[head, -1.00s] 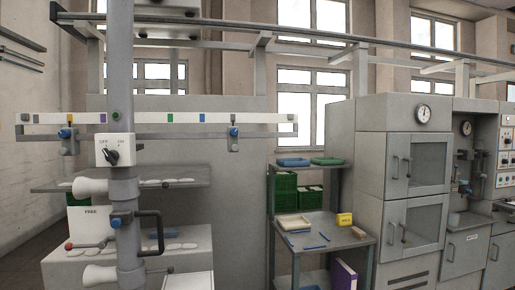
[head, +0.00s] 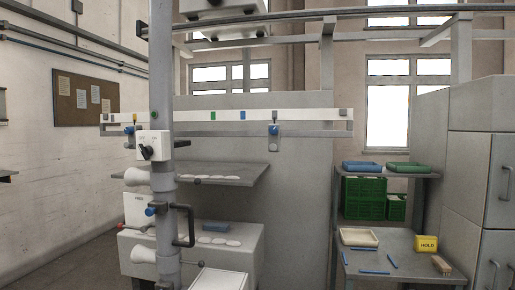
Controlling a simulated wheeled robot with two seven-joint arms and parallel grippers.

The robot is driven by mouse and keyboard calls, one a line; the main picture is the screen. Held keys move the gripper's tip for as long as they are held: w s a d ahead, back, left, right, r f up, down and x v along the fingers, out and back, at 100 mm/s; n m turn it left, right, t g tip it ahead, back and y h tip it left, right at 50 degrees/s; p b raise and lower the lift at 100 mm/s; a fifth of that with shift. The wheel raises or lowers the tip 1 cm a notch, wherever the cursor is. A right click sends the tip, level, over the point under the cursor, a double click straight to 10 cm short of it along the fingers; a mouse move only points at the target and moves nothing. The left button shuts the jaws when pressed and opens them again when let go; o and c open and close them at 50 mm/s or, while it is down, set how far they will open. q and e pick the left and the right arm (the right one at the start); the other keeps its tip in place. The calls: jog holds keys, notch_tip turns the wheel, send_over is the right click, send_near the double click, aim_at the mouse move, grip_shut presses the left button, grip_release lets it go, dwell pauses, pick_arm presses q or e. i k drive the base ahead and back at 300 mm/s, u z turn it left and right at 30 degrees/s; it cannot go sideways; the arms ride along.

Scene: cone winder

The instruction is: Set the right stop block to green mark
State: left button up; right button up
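The right stop block (head: 274,142) is a small grey block with a blue knob. It hangs on the grey rail under the white marked strip (head: 310,114). The green mark (head: 213,115) is on that strip, left of the block, and a blue mark (head: 243,115) lies between them. A grey mark or pointer shows on the strip directly above the block. The left stop block (head: 129,131), also blue-knobbed, is near the strip's left end. Neither of my grippers shows in the head view.
A grey post (head: 161,80) with a switch box (head: 153,145), white cones and a black handle stands before the strip. A grey shelf (head: 228,174) sits below it. At right, a cart (head: 400,250) holds trays and a yellow HOLD box (head: 426,245).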

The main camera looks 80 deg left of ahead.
aim_at(275, 141)
jog(key=u, duration=0.75)
jog(key=i, duration=0.75)
jog(key=u, duration=0.9)
